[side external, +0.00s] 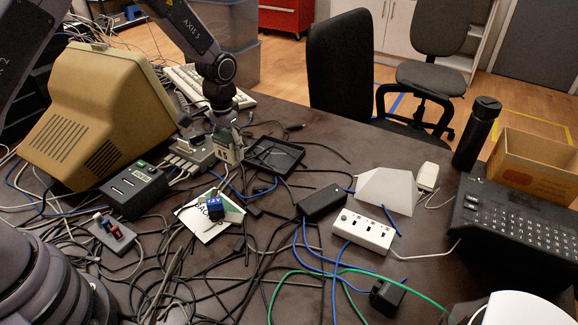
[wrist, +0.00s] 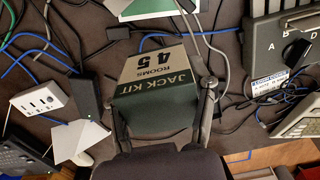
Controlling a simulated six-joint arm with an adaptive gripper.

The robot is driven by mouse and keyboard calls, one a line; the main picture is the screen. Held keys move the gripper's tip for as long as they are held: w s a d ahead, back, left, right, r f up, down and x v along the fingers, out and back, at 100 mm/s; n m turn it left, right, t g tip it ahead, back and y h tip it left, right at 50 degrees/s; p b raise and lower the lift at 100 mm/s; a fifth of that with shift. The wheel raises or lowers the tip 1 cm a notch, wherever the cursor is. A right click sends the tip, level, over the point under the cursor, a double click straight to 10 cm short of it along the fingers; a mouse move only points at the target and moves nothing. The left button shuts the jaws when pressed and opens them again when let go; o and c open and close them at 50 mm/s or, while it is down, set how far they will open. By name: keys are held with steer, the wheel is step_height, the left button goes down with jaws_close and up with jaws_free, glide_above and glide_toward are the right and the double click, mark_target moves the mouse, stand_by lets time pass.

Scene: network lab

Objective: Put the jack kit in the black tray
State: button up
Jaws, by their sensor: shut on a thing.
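The jack kit (side external: 228,153) is a small box with a pale top and a dark band. In the wrist view the jack kit (wrist: 160,75) shows the words "JACK KIT" and "ROOMS 45". My gripper (side external: 226,138) points down and is shut on it; in the wrist view my gripper's fingers (wrist: 162,108) lie on both its sides. I cannot make out the tray in the wrist view. How high the box is above the table is unclear.
A beige monitor (side external: 100,110) and a grey switch box (side external: 190,150) stand to the left. A black box (side external: 135,190) and many loose cables (side external: 250,235) lie in front. The table behind the tray is mostly clear.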

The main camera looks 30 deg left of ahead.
steer(key=shift+w+a+n, duration=0.3)
steer(key=shift+w+a, duration=0.6)
steer(key=shift+w, duration=0.05)
steer(key=w+f, duration=0.4)
steer(key=w, duration=0.5)
glide_above(268, 163)
steer(key=f, duration=0.2)
steer(key=s+f, duration=0.1)
steer(key=f, duration=0.1)
steer(key=shift+a+f, duration=0.1)
steer(key=shift+f, duration=0.15)
steer(key=shift+w+f, duration=0.3)
steer(key=shift+f, duration=0.05)
steer(key=shift+w+f, duration=0.15)
steer(key=shift+f, duration=1.5)
steer(key=o, duration=1.2)
steer(key=shift+f, duration=0.15)
